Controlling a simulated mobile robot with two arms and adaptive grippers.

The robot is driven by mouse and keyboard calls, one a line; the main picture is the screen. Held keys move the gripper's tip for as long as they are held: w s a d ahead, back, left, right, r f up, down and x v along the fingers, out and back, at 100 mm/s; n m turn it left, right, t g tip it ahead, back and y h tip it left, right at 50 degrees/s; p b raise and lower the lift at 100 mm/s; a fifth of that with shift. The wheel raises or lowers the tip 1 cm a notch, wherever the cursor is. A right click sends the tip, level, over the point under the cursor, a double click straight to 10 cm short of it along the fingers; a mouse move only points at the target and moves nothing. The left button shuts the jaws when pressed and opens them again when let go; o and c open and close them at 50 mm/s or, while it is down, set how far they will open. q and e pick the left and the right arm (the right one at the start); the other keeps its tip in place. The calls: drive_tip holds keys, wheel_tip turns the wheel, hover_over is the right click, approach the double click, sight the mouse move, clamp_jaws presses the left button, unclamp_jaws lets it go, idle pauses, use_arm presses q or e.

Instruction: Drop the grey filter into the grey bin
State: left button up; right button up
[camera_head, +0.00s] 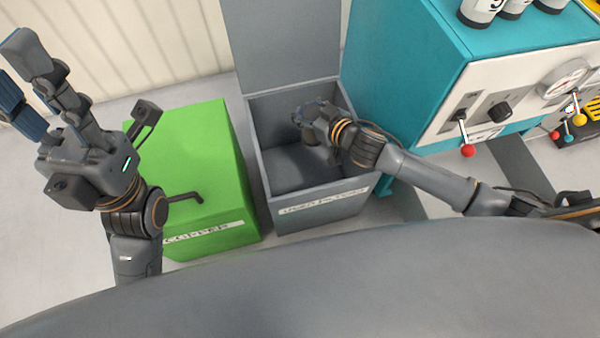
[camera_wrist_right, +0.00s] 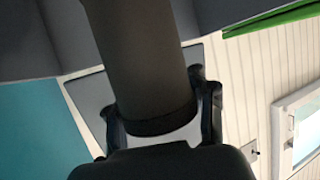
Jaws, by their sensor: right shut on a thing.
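The grey bin (camera_head: 318,208) stands open in the middle of the head view, its lid (camera_head: 280,45) raised at the back. My right gripper (camera_head: 312,120) is inside the bin's opening, seen from above. In the right wrist view, the grey filter (camera_wrist_right: 140,55), a dark cylinder, sits between the fingers of my right gripper (camera_wrist_right: 160,105), which is shut on it. The filter is mostly hidden by the hand in the head view. My left gripper (camera_head: 20,75) is raised at the left, with its fingers apart and empty.
A closed green bin (camera_head: 205,150) with a dark handle stands left of the grey bin. A teal machine (camera_head: 405,80) with levers (camera_head: 467,150) and a gauge (camera_head: 568,78) stands close on the right. A pale ribbed wall (camera_head: 120,45) is behind.

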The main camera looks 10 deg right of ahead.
drive_tip(key=o, duration=1.6)
drive_tip(key=v, duration=1.2)
